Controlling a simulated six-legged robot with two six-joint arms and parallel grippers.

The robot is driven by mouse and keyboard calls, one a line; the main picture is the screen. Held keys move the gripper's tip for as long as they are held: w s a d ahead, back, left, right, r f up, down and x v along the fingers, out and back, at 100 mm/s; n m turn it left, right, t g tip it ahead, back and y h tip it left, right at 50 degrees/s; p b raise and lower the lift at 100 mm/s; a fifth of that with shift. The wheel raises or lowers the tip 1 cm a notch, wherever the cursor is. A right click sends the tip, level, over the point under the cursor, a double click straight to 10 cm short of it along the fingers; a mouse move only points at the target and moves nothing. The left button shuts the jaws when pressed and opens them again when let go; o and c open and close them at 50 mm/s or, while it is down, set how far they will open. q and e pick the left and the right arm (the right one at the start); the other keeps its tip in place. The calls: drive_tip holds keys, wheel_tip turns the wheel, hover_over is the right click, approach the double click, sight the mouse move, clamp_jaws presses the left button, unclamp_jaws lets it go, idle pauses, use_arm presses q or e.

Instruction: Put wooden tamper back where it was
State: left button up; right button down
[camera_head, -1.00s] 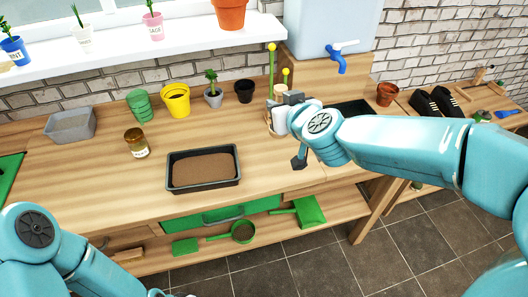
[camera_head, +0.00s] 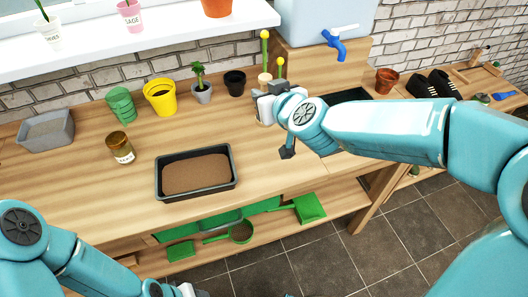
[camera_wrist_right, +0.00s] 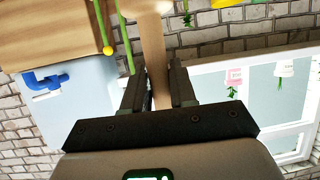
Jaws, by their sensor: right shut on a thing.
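The wooden tamper (camera_wrist_right: 152,50) is a pale wooden piece between the two dark fingers of my right gripper (camera_wrist_right: 160,88) in the right wrist view. Its pale end (camera_head: 264,80) shows just above the fingers in the head view. My right gripper (camera_head: 268,93) is shut on it, over the back right of the bench, near the green stakes (camera_head: 265,48) with yellow balls. The rest of the tamper is hidden by the gripper. My left gripper (camera_head: 188,290) is only partly in view at the bottom edge, and its fingers cannot be made out.
A black tray of soil (camera_head: 235,182) lies mid-bench, with a brown jar (camera_head: 120,147) to its left. A yellow pot (camera_head: 160,97), a potted plant (camera_head: 201,90) and a black pot (camera_head: 235,83) stand behind. A blue tap (camera_head: 333,43) juts out near the right gripper.

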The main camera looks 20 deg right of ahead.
wheel_tip(320, 180, down, 15)
drive_tip(key=b, duration=0.5)
drive_tip(key=shift+f, duration=0.2)
drive_tip(key=shift+w+a+f, duration=0.1)
drive_tip(key=shift+f, duration=0.2)
use_arm(q)
wheel_tip(320, 180, down, 7)
drive_tip(key=shift+s+r, duration=0.15)
use_arm(e)
drive_tip(key=shift+r, duration=0.1)
drive_tip(key=shift+s, duration=0.2)
drive_tip(key=c, duration=0.9)
unclamp_jaws()
drive_tip(key=shift+w+f, duration=0.15)
drive_tip(key=shift+f, duration=0.05)
